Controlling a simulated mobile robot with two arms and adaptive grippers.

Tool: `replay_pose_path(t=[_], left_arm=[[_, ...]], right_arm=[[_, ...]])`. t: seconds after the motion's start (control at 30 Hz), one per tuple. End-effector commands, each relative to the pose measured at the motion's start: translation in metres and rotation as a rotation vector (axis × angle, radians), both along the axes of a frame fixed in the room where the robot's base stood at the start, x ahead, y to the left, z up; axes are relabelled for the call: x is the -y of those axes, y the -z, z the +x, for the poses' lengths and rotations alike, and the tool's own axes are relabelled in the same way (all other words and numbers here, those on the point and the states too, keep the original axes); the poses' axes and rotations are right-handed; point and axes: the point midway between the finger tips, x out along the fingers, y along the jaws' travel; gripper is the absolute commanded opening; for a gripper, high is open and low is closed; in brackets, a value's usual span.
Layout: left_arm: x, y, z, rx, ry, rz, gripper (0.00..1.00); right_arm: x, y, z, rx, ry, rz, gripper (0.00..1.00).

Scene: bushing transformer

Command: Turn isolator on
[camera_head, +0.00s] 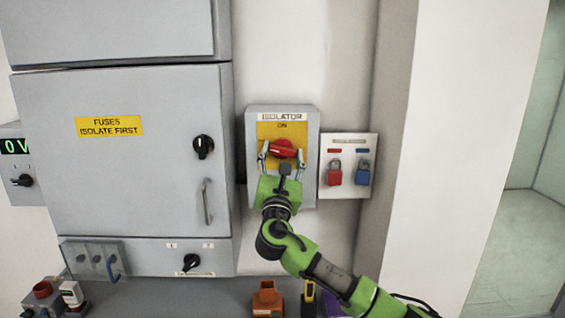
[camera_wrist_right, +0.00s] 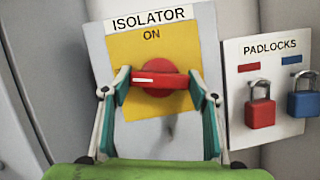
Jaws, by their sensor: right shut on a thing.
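The isolator is a grey box (camera_head: 311,180) on the wall, labelled "ISOLATOR" with a yellow plate (camera_wrist_right: 124,54) marked "ON". Its red rotary handle (camera_head: 284,148) is at the middle of the plate; in the right wrist view the handle (camera_wrist_right: 160,80) lies about level, with a white line along it. My right gripper (camera_head: 281,153) reaches up from below. In the right wrist view my right gripper (camera_wrist_right: 160,88) has one finger at each end of the handle and is shut on it. My left gripper is not in view.
A padlock board (camera_head: 348,142) with a red padlock (camera_head: 335,173) and a blue padlock (camera_head: 363,173) hangs just right of the isolator. A grey fuse cabinet (camera_head: 130,170) stands close on the left. Several items, including an orange one (camera_head: 267,298), sit on a ledge below.

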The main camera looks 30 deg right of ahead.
Motion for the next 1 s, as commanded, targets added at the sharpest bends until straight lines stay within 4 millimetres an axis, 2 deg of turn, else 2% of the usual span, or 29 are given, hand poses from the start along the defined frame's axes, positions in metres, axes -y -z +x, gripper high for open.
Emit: replay_pose_path(t=[0.03,0.1,0.4,1.0], left_arm=[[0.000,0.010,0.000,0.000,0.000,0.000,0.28],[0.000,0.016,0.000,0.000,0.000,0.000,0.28],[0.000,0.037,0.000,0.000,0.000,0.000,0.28],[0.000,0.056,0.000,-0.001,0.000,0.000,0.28]], right_arm=[[-0.001,0.004,0.001,0.027,-0.002,0.043,0.32],[-0.001,0.004,0.001,0.061,-0.001,0.099,0.32],[-0.002,0.002,0.001,0.211,0.000,0.342,0.32],[-0.003,-0.003,0.002,0.504,0.001,0.823,0.32]])
